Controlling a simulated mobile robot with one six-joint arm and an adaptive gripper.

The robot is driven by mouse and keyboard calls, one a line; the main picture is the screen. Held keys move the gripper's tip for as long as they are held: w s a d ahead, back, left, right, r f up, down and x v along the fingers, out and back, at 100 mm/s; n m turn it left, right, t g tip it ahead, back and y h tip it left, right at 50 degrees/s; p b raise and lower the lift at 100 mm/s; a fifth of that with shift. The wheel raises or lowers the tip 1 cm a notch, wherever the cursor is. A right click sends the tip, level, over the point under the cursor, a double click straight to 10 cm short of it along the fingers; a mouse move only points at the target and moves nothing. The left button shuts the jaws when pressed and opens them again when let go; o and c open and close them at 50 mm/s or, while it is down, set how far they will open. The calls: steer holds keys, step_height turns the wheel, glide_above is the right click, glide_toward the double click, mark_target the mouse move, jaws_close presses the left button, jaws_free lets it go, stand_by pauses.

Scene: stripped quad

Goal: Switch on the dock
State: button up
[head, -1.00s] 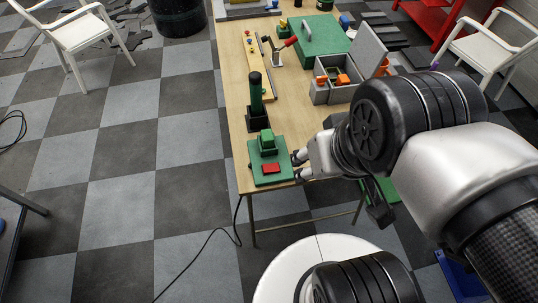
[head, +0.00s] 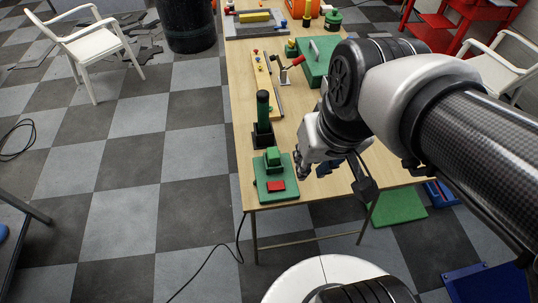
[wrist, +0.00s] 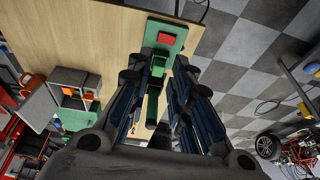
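The dock is a green plate (head: 258,191) at the near left corner of the wooden table, with a red rocker or button (head: 276,185) at its front and a green block (head: 272,157) behind it. A cable runs to the floor below. I cannot tell whether the red part is pressed. My gripper (head: 309,170) is just right of the plate, apart from it. In the wrist view, my gripper (wrist: 157,72) has its fingers spread with nothing gripped; the red part (wrist: 167,40) shows beyond the fingertips, and the green block (wrist: 158,64) shows between them.
A dark green cylinder in a black stand (head: 263,138) stands right behind the dock. Farther back are a board with a red-handled lever (head: 290,70) and a green box (head: 318,65). The wrist view shows a grey bin (wrist: 82,80) with orange pieces.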

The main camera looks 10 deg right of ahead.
steer(key=shift+g+y, duration=0.3)
steer(key=shift+g, duration=0.5)
steer(key=w+f, duration=0.1)
steer(key=w, duration=0.1)
steer(key=w+a+f, duration=0.1)
steer(key=w, duration=0.1)
steer(key=w+f, duration=0.1)
steer(key=w, duration=0.1)
steer(key=shift+w+a+f, duration=0.2)
jaws_close()
steer(key=w+a+f+g, duration=0.1)
steer(key=w+f, duration=0.5)
steer(key=f, duration=0.1)
steer(key=shift+w+a+f+g, duration=0.2)
steer(key=shift+w+a+g, duration=0.15)
steer(key=shift+a+g, duration=0.05)
